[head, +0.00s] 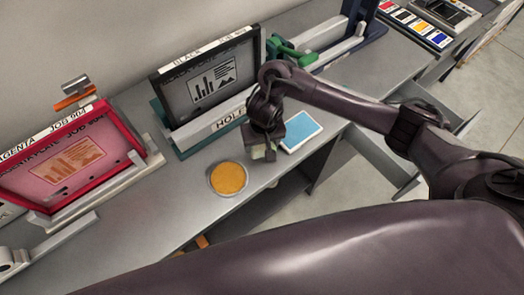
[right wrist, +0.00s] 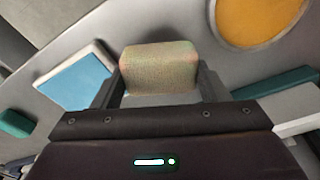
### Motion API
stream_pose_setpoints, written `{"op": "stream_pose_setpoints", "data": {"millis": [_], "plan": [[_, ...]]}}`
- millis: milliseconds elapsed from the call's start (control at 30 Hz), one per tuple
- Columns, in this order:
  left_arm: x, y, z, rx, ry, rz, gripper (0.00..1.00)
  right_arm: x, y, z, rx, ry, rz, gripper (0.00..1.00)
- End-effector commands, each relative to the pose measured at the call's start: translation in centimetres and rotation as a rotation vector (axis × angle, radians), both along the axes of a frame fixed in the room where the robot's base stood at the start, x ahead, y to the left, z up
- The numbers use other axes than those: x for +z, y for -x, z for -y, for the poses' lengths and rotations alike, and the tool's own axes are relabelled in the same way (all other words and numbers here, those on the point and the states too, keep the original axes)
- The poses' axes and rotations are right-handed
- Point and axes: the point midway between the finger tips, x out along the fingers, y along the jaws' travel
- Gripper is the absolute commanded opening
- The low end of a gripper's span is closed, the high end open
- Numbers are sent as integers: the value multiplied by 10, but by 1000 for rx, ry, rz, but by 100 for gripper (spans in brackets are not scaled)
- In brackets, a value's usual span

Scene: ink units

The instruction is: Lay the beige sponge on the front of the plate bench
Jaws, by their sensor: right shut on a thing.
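The beige sponge (right wrist: 159,68) is between the fingers of my right gripper (right wrist: 160,88) in the right wrist view. The gripper is shut on it. In the head view my right gripper (head: 263,148) is over the front part of the grey plate bench (head: 205,213). I cannot tell whether the sponge touches the bench top. My left gripper is not in view.
A round dish of orange-yellow stuff (head: 229,179) is left of the gripper, and a blue-topped white pad (head: 300,131) is just right of it. A black-framed screen (head: 208,82) stands behind, and a magenta-framed screen (head: 66,163) at left. Bare bench lies around the dish.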

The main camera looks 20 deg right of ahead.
Motion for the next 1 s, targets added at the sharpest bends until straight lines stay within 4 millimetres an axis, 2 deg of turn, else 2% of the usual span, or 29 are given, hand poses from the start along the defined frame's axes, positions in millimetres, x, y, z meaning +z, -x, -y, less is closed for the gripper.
{"op": "stream_pose_setpoints", "data": {"millis": [100, 267, 567, 600, 767, 1000], "plan": [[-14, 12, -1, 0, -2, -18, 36, -17, 1, 0, -1, -1, -4, 49], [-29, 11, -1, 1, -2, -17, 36, -41, 1, -1, -1, -2, -4, 49], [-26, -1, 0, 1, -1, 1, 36, -42, 0, 0, 0, 0, -1, 49], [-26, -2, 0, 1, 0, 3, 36, -42, 0, 0, 0, 0, -1, 69], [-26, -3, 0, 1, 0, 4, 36, -42, 0, 0, 0, 0, -1, 89], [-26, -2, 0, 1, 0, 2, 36, -41, 0, 0, 0, 0, -1, 89]]}}
